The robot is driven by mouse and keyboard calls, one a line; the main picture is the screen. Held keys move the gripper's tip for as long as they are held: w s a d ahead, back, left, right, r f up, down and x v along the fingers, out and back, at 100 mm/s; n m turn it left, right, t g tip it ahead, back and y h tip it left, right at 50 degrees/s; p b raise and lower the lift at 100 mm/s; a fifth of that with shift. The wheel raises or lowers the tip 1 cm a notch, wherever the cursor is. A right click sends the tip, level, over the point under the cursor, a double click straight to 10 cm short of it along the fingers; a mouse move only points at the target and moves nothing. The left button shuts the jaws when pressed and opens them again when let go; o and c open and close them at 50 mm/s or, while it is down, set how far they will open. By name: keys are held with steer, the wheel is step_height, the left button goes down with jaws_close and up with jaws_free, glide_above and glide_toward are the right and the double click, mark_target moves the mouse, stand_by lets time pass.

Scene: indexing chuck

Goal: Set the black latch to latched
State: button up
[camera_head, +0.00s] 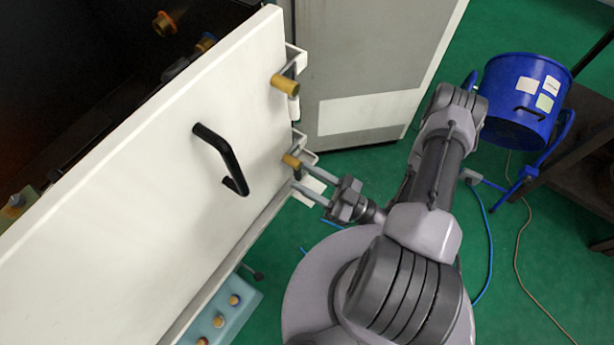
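A black bent bar (222,160) sits on the face of the white door (120,215); it is the only black latch-like part I can make out. It slants down to the right, and I cannot tell whether it is latched. My gripper (298,177) is at the door's right edge, to the right of and slightly below the black bar, and apart from it. Its two fingers are spread and point left, with nothing visible between them. The upper fingertip is close to the lower brass knob (291,160); I cannot tell if they touch.
An upper brass knob (285,85) and white brackets stand along the door's right edge. A grey cabinet (365,65) is behind. A light-blue panel with knobs (225,312) is below the door. A blue bin (525,100) stands at right. Green floor (520,240) is open at lower right, with cables.

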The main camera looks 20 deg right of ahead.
steer(key=p+v, duration=0.1)
steer(key=v, duration=1.6)
steer(key=shift+s, duration=0.15)
steer(key=shift+d+f, duration=0.15)
